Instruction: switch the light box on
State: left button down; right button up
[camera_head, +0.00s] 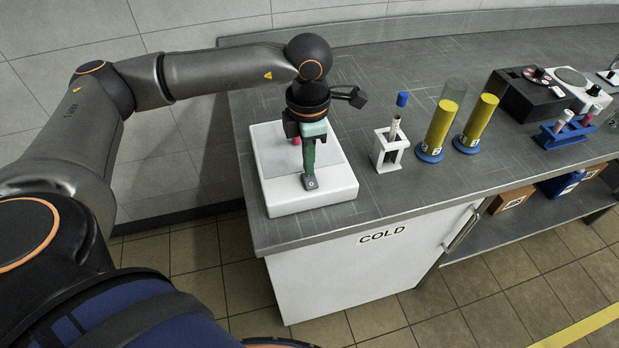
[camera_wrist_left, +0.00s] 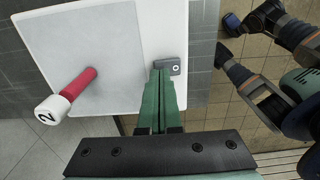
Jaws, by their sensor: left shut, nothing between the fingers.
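The light box (camera_head: 285,204) is a low white box on the left end of the bench, with a flat grey panel (camera_wrist_left: 105,35) that looks unlit. A small grey switch (camera_head: 311,184) sits on its top near the front edge; it also shows in the left wrist view (camera_wrist_left: 174,66). My left gripper (camera_head: 309,172) is shut and empty, with green fingers pointing down. Its tips (camera_wrist_left: 158,75) are right at the switch, partly overlapping it in view; I cannot tell whether they touch. My right gripper is not in view.
A red tube with a white cap marked 2 (camera_wrist_left: 68,95) stands on the panel. To the right are a white tube holder (camera_head: 390,150), two yellow cylinders (camera_head: 437,130) on blue bases, a black device (camera_head: 530,97) and a blue rack (camera_head: 566,131). Bare bench separates box and holder.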

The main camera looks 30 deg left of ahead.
pick_arm(q)
jog(key=shift+f+b, duration=0.6)
jog(key=shift+f, duration=0.1)
dwell(0.3)
jog(key=shift+r+p, duration=2.2)
jog(key=shift+r, duration=1.35)
jog(key=shift+s+f, duration=0.1)
